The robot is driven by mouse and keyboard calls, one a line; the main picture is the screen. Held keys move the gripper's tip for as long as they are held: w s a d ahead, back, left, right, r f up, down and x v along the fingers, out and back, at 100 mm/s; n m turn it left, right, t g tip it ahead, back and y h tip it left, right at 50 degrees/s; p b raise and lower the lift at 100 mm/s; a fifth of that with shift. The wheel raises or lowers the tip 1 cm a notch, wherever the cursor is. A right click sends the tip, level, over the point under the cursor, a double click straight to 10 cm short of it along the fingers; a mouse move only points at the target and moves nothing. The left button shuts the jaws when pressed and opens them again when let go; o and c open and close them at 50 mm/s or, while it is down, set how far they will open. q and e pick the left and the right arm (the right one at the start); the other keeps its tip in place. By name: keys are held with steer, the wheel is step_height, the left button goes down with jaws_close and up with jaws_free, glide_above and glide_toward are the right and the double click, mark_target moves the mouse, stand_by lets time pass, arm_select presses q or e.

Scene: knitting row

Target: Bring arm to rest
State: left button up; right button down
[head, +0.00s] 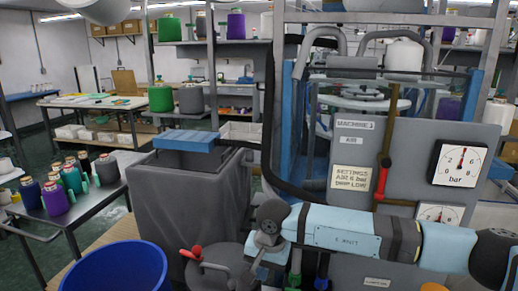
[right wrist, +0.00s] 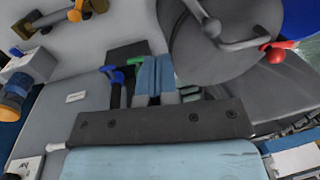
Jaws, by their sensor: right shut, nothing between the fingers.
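My right arm comes in from the right in the head view as light blue links with dark joints, across the front of the grey machine panel (head: 372,150). My right gripper (head: 255,272) hangs at the arm's left end, pointing down, beside a grey round lid with a red-knobbed handle. In the right wrist view its two blue-grey fingers (right wrist: 155,78) lie together, with nothing seen between them. My left gripper is in neither view.
The round lid (head: 222,268) is close to the gripper; its red knob (right wrist: 276,52) shows in the wrist view. A grey bin (head: 187,203), a blue tub (head: 115,270) and a cart of yarn cones (head: 98,206) stand left. Pressure gauges (head: 459,163) and a red-handled lever (head: 383,175) are on the machine.

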steer(key=s+a+m+g+y+p, duration=0.2)
steer(key=s+a+m+g+y, duration=0.35)
steer(key=s+a+y, duration=0.45)
steer(key=s+a+r+m+t+y+p, duration=0.25)
steer(key=s+r+m+t+y, duration=0.35)
steer(key=m, duration=0.8)
steer(key=w+d+f+m+t+h+p, duration=0.15)
steer(key=d+m+t, duration=0.35)
steer(key=m, duration=0.5)
steer(key=w+d+f+m+t+h, duration=0.1)
steer(key=d+f+m+t+h, duration=0.25)
steer(key=m, duration=0.65)
steer(key=w+d+f+m+t+p, duration=0.1)
steer(key=d+m+t, duration=0.5)
steer(key=m, duration=0.4)
steer(key=s+d+f+m+g+h+p, duration=0.1)
steer(key=s+d+f+m+g+h, duration=0.3)
steer(key=s+d+f+m+h, duration=0.5)
steer(key=s+d+f+m, duration=0.6)
steer(key=f+m, duration=0.1)
steer(key=shift+d+g+h+p, duration=0.3)
